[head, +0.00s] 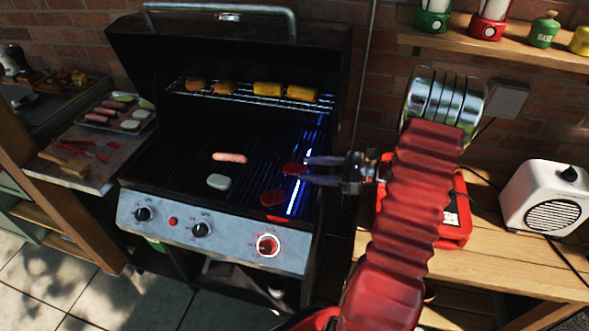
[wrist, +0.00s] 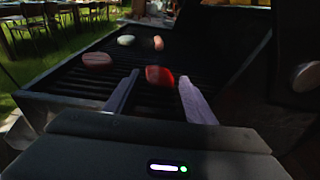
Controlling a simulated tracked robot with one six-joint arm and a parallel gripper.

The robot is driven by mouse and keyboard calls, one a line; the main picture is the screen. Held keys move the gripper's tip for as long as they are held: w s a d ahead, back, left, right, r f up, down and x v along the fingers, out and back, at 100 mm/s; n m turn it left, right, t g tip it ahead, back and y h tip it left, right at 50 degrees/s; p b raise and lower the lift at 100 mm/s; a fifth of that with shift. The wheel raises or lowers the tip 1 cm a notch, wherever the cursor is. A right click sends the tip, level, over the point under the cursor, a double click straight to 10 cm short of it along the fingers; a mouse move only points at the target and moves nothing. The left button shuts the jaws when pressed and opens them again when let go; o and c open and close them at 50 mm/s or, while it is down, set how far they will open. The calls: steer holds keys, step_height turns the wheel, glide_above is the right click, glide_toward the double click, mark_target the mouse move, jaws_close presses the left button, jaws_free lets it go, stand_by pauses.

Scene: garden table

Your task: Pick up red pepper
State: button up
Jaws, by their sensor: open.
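A bright red piece, which looks like the red pepper (head: 290,169), lies on the right part of the grill grate. In the wrist view the red pepper (wrist: 160,77) shows between and just beyond the fingertips, with gaps on both sides. My gripper (head: 302,169) reaches in from the right, its two fingers apart and nothing held. In the wrist view my gripper (wrist: 159,86) is also open. Whether the fingers touch the pepper cannot be told. A duller red piece (head: 272,198) lies nearer the grill front; it also shows in the wrist view (wrist: 97,60).
A sausage (head: 230,157) and a pale green slice (head: 218,182) lie farther left on the grate. Corn and browned pieces sit on the upper rack (head: 245,97). A blue-lit strip (head: 298,190) runs beside the pepper. The grill lid (head: 230,50) stands open behind.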

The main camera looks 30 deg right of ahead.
mark_target(294, 169)
steer(key=shift+x, duration=1.35)
steer(key=shift+c, duration=0.5)
steer(key=c, duration=0.8)
steer(key=shift+r, duration=0.15)
